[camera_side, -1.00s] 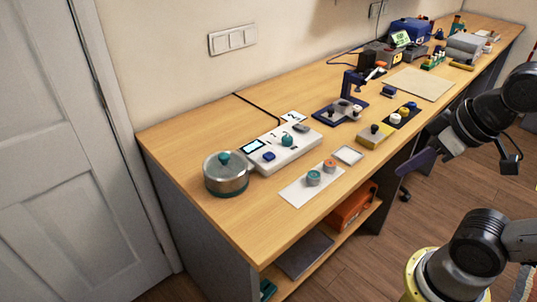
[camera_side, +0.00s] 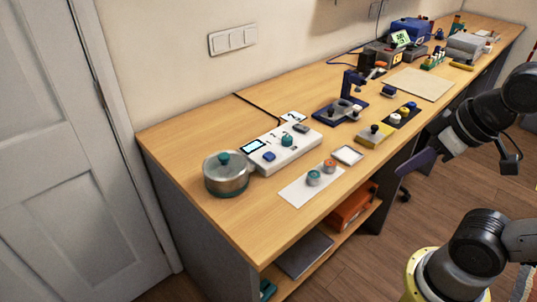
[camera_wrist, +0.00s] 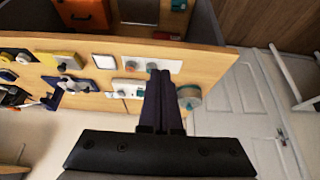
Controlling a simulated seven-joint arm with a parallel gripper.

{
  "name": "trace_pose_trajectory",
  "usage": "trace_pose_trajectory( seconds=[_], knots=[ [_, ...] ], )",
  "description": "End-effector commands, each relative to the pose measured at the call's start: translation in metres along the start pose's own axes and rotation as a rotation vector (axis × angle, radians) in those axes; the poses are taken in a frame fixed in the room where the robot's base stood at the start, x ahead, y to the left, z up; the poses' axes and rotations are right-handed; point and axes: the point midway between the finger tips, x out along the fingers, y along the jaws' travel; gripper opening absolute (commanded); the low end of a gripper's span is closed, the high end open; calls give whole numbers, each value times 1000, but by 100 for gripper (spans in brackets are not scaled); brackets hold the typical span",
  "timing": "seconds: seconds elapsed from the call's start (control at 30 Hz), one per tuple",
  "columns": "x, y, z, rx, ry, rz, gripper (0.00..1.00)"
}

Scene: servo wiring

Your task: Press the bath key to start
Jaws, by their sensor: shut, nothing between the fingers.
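The bath is a round metal pot (camera_side: 226,175) with a teal-knobbed lid, at the near left end of the bench; it also shows in the wrist view (camera_wrist: 190,98). Beside it is a white control box (camera_side: 292,152) with a small lit screen (camera_side: 254,146), a blue key (camera_side: 269,156), a teal knob (camera_side: 287,140) and a grey part. In the wrist view the box (camera_wrist: 118,91) is partly hidden by my fingers. My gripper (camera_side: 400,171) is shut and empty, off the bench's front edge, well apart from the key. Its dark fingers (camera_wrist: 160,73) point toward the bench.
A white mat (camera_side: 297,193) with two small round pots lies in front of the box. The bench's front left corner is bare.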

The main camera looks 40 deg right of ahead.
Motion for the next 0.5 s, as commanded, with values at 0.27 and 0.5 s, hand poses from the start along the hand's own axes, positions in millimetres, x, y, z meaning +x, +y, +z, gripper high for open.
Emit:
trace_pose_trajectory(
  seconds=[0.27, 0.5],
  knots=[
    [-6, 20, -32, 80, 138, 83, 0],
    [-28, 56, -113, 23, 396, 255, 0]
  ],
)
